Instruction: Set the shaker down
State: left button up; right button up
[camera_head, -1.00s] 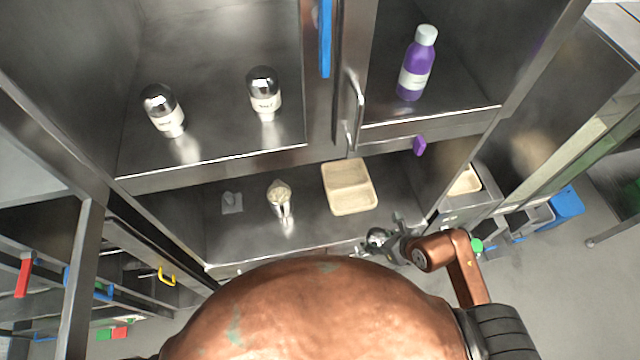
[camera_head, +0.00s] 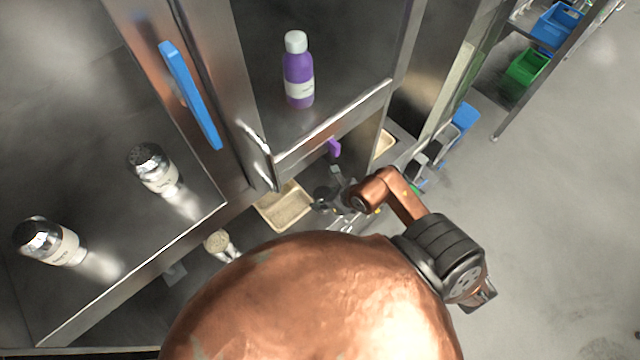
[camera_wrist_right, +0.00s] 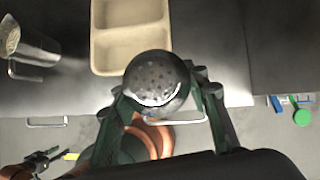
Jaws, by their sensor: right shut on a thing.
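My right gripper (camera_head: 332,198) is low by the counter, close to the right end of the beige tray (camera_head: 262,203). In the right wrist view it (camera_wrist_right: 158,98) is shut around a shaker (camera_wrist_right: 157,76) with a silver perforated cap. The cap faces the camera, so the shaker's lower body is hidden. The shaker is close to the near edge of the two-compartment tray (camera_wrist_right: 131,40); I cannot tell whether it touches the counter. What looks like my left gripper (camera_wrist_right: 45,160) shows small at the lower left of the right wrist view; its jaws are unclear.
Two labelled silver-capped shakers (camera_head: 152,168) (camera_head: 50,242) and a purple bottle (camera_head: 298,75) stand on the upper shelf. A metal cup of pale grains (camera_head: 220,243) stands left of the tray. Open floor lies right.

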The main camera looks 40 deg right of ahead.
jog(key=w+d+f+p, duration=0.1)
jog(key=w+d+f, duration=0.3)
jog(key=w+d+f+p, duration=0.2)
jog(key=w+d+f, duration=0.1)
jog(key=d+f, duration=0.1)
jog(key=shift+w+d+f, duration=0.2)
jog(key=shift+w+f, duration=0.15)
notch_tip(320, 180, down, 2)
jog(key=shift+p, duration=0.8)
jog(key=shift+f, duration=0.35)
pick_arm(q)
jog(key=r, duration=0.2)
jog(key=w+r, duration=0.1)
jog(key=r, duration=0.2)
jog(key=shift+r, duration=0.15)
pick_arm(e)
jog(key=shift+d+f, duration=0.1)
jog(key=shift+f, duration=0.1)
jog(key=shift+f, duration=0.1)
jog(key=o, duration=0.7)
jog(key=shift+f, duration=0.1)
pick_arm(q)
jog(key=shift+w, duration=0.2)
pick_arm(e)
jog(key=o, duration=0.5)
